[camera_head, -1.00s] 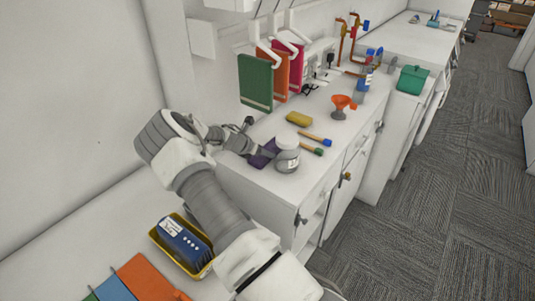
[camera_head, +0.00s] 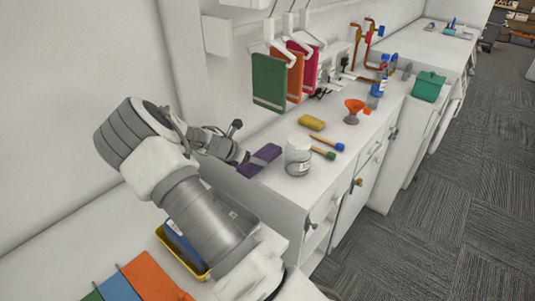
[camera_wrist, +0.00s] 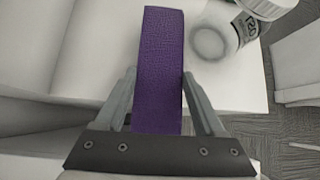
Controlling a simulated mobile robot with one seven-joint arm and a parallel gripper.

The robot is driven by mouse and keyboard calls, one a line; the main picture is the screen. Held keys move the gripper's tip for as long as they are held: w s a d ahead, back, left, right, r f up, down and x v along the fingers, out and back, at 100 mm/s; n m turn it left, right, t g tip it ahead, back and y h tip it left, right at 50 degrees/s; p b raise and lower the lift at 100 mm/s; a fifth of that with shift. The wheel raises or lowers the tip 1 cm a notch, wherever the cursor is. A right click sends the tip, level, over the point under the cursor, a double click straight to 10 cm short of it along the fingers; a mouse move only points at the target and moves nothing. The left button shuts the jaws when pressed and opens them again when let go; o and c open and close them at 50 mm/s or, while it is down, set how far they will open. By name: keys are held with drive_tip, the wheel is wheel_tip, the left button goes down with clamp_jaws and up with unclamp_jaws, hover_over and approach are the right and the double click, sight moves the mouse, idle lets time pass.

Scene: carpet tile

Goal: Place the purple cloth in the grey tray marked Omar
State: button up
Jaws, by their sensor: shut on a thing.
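The purple cloth (camera_head: 262,158) is a folded strip held in my gripper (camera_head: 245,156), left of the white jar at the counter's near left corner. In the wrist view the cloth (camera_wrist: 158,60) stands out lengthwise between the two fingers of my gripper (camera_wrist: 158,78), which are shut on it. It appears to be above the counter surface. A dark grey tray edge (camera_head: 240,212) shows behind my arm on the lower surface at the left. Most of that tray is hidden, and I can read no name on it.
The white jar (camera_head: 298,157) stands close to the cloth. A yellow tray (camera_head: 172,249) with a blue item sits low beside my arm. Brushes (camera_head: 328,143), a yellow sponge (camera_head: 311,123) and an orange funnel (camera_head: 355,110) are farther along the counter. Hanging cloths (camera_head: 268,82) are behind.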

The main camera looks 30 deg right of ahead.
sight(241, 173)
drive_tip(key=a, duration=0.2)
drive_tip(key=s+a, duration=0.1)
drive_tip(key=a, duration=0.2)
drive_tip(key=s+a, duration=0.1)
drive_tip(key=a, duration=0.2)
drive_tip(key=shift+b, duration=0.4)
drive_tip(key=s+a+r+n+t+y, duration=0.3)
drive_tip(key=s+a+n+y, duration=0.1)
drive_tip(key=a+n, duration=0.2)
drive_tip(key=s+a+r+n+t+y, duration=0.3)
drive_tip(key=a+n, duration=0.3)
drive_tip(key=n, duration=0.3)
drive_tip(key=shift+s+t+y, duration=0.4)
drive_tip(key=shift+s+y, duration=0.4)
drive_tip(key=shift+y, duration=0.1)
